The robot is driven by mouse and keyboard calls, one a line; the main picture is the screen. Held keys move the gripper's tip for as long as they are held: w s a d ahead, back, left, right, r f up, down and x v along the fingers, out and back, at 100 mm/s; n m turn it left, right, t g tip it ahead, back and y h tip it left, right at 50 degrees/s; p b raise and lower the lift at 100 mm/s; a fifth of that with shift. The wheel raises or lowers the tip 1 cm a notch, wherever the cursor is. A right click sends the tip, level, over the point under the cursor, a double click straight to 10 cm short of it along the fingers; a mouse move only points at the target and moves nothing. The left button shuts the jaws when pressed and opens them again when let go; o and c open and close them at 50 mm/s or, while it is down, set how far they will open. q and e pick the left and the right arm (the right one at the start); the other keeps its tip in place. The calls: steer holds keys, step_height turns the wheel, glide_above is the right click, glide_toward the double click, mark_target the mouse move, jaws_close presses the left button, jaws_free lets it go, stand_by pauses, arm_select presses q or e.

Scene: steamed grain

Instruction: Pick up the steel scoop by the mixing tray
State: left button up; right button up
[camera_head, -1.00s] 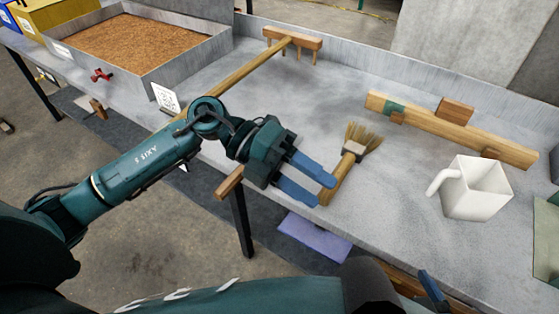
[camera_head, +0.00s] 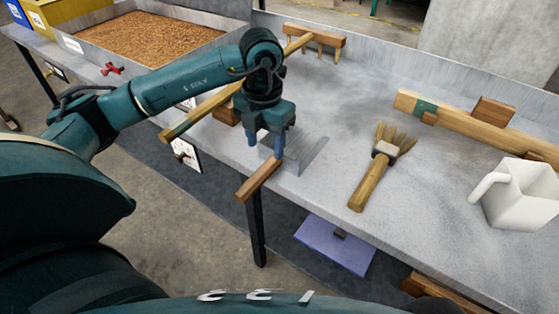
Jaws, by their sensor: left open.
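The steel scoop has a grey metal pan (camera_head: 308,157) lying on the bench near its front edge. Its wooden handle (camera_head: 258,180) juts out over that edge. My left gripper (camera_head: 265,147) is open and points down, its blue fingers just above or beside the scoop where handle meets pan. Contact cannot be told, and the gripper partly hides the scoop. The mixing tray (camera_head: 95,57), filled with brown grain, stands at the back left, partly behind my left arm. My right gripper is not in view.
A wooden rake (camera_head: 326,40) lies behind my left gripper, its handle passing under my arm. A brush (camera_head: 370,182), a wooden beam (camera_head: 455,120) and a white jug (camera_head: 515,195) are to the right. Bare bench lies between scoop and brush.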

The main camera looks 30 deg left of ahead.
mark_target(268, 165)
arm_select(q)
steer(key=f, duration=0.6)
steer(key=shift+s+d+f+b, duration=0.1)
steer(key=shift+d+f+b, duration=0.15)
steer(key=shift+b, duration=0.05)
jaws_close()
stand_by(1.2)
